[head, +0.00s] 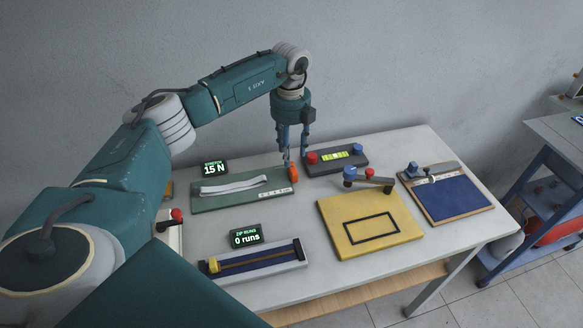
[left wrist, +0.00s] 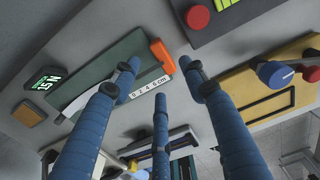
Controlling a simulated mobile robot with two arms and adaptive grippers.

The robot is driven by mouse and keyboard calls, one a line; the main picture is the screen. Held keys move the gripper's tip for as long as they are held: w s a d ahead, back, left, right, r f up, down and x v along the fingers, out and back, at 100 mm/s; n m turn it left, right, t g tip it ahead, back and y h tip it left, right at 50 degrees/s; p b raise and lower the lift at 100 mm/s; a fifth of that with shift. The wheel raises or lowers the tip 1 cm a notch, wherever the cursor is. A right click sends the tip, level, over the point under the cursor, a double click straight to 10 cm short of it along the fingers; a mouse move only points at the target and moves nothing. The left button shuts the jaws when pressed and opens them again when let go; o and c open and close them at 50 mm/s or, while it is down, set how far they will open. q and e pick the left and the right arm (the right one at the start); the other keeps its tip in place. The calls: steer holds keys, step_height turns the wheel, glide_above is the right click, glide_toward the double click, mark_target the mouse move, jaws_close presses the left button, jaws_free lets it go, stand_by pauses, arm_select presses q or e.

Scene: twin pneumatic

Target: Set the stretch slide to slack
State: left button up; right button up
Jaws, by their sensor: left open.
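The stretch slide is a green board (head: 232,193) with a white band (head: 233,186) lying along it and an orange handle (head: 293,173) at its right end, beside a small scale strip (head: 279,191). Its display (head: 215,168) reads 15 N. My left gripper (head: 295,157) points down over the orange handle, its blue fingers open. In the left wrist view the three fingers (left wrist: 165,85) are spread, with the orange handle (left wrist: 162,57) showing between the upper fingertips. Whether a finger touches the handle cannot be told. My right gripper is not in view.
A grey block (head: 340,168) with red and blue knobs and a level stands just right of the gripper. A zip rail (head: 258,262) with a "0 runs" display (head: 246,236), a yellow board (head: 372,222) and a blue board (head: 450,198) share the table.

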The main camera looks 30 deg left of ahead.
mark_target(291, 168)
arm_select(q)
step_height(291, 168, down, 8)
steer(key=shift+r+p, duration=0.1)
steer(key=shift+p, duration=0.8)
steer(key=shift+c, duration=0.5)
jaws_close()
